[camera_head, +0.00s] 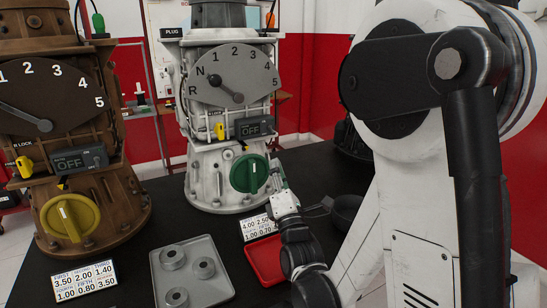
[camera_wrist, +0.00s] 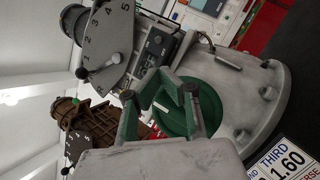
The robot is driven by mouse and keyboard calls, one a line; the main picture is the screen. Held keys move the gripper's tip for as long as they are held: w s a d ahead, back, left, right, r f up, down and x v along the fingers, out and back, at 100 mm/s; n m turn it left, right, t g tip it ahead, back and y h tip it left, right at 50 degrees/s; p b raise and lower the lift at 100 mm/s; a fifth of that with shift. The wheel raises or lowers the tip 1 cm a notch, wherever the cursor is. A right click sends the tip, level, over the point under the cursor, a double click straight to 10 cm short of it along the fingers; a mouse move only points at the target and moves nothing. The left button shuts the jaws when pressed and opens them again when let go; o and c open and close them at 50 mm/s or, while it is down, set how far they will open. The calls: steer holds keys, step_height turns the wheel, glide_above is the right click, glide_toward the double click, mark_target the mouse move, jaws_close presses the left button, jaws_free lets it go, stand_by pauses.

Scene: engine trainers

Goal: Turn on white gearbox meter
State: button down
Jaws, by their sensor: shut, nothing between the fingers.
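The white gearbox (camera_head: 215,110) stands upright on the dark table in the middle of the head view. Its meter (camera_head: 254,127) is a small dark box reading OFF, with a switch at its right end, above a green knob (camera_head: 248,173). The meter (camera_wrist: 161,50) also shows in the wrist view, tilted. My gripper (camera_head: 278,168) is just right of the green knob, below the meter. In the wrist view my gripper (camera_wrist: 164,74) is shut and empty, its fingertips in front of the green knob (camera_wrist: 180,122). Contact cannot be told.
A brown gearbox (camera_head: 90,150) with its own OFF meter (camera_head: 78,161) and yellow knob (camera_head: 70,217) stands at left. A yellow lock lever (camera_head: 220,131) sits left of the white gearbox's meter. A grey tray (camera_head: 165,295) with round parts and a red tray (camera_head: 262,262) lie in front.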

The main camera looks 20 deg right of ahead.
mark_target(272, 130)
steer(key=x, duration=0.9)
steer(key=shift+s+a, duration=0.1)
steer(key=shift+r, duration=0.15)
steer(key=shift+s+g+p, duration=0.1)
steer(key=shift+g+p, duration=0.2)
